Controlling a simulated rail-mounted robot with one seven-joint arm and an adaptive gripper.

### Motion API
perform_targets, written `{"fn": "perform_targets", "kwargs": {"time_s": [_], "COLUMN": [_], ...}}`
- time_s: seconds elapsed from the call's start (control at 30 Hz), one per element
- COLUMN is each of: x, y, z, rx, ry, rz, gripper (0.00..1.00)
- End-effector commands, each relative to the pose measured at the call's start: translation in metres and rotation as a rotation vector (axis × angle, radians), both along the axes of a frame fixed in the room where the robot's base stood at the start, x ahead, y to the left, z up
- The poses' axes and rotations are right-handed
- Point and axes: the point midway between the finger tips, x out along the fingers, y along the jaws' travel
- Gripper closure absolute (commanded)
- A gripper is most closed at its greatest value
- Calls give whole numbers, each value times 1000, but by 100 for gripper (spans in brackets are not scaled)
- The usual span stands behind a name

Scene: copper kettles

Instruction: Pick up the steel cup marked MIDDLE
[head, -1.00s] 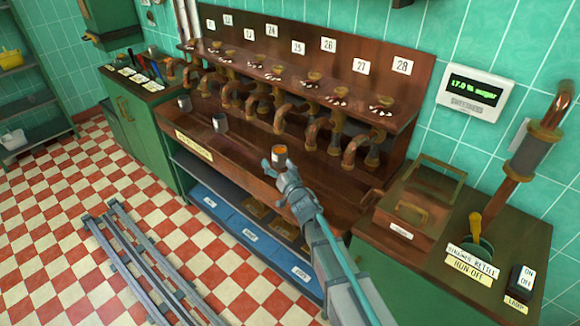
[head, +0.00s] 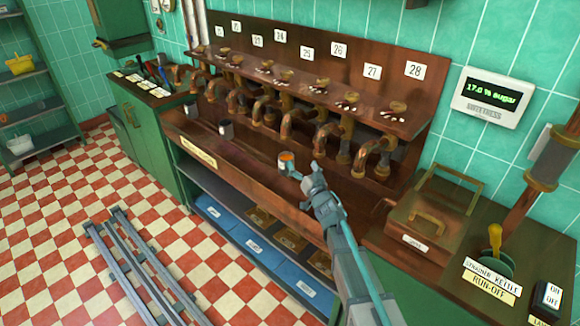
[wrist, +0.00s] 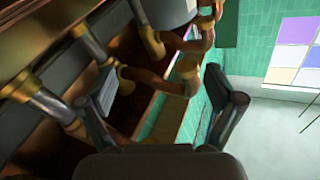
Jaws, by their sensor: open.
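A small steel cup with orange contents (head: 286,160) stands on the brown bench, right at my gripper in the head view. Two more steel cups stand farther left on the bench, a nearer one (head: 226,128) and a farther one (head: 191,108). I cannot read a MIDDLE mark on any cup. My gripper (head: 304,171) is open, its fingers beside the orange-filled cup; I cannot tell whether they touch it. In the wrist view the fingers of my gripper (wrist: 165,112) are spread apart with copper pipes beyond them, and no cup shows there.
Bent copper pipes (head: 330,140) hang over the bench (head: 250,150) under numbered labels. A lidded copper box (head: 435,210) stands to the right. Blue and brown trays lie on the shelf below. Grey rails (head: 130,265) lie on the checkered floor.

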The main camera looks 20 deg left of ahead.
Motion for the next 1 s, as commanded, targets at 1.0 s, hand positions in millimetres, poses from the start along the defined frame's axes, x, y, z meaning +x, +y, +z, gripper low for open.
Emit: {"fn": "perform_targets", "kwargs": {"time_s": [1.0], "x": [15], "y": [53], "z": [-24], "rx": [-304], "ry": [-123], "rz": [63], "gripper": [8]}}
